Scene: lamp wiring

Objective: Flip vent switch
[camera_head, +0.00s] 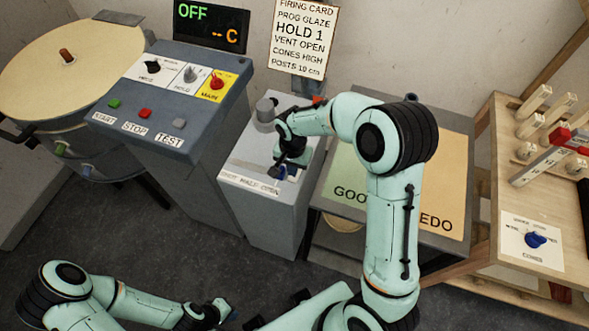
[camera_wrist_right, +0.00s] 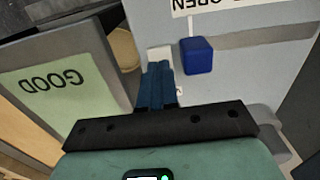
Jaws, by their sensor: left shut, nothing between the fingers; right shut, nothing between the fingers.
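A blue block-shaped knob (camera_wrist_right: 197,56) stands on the grey box beside a white label (camera_wrist_right: 200,6) ending in "OPEN"; I take it for the vent switch. In the head view the grey box (camera_head: 285,215) stands in the middle, its label (camera_head: 248,184) along the front edge of the top. My right gripper (camera_head: 284,172) is low over that label's right end. In the right wrist view its blue fingers (camera_wrist_right: 158,70) are together and empty, left of the knob with a gap in the picture. My left gripper (camera_head: 230,312) is shut and empty at the bottom, away from the box.
The control console (camera_head: 190,90) with START, STOP and TEST buttons stands left of the box, beside a round kiln (camera_head: 60,75). A table with a green GOOD area (camera_head: 345,180) is close on the right. A wooden rack (camera_head: 500,185) stands far right.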

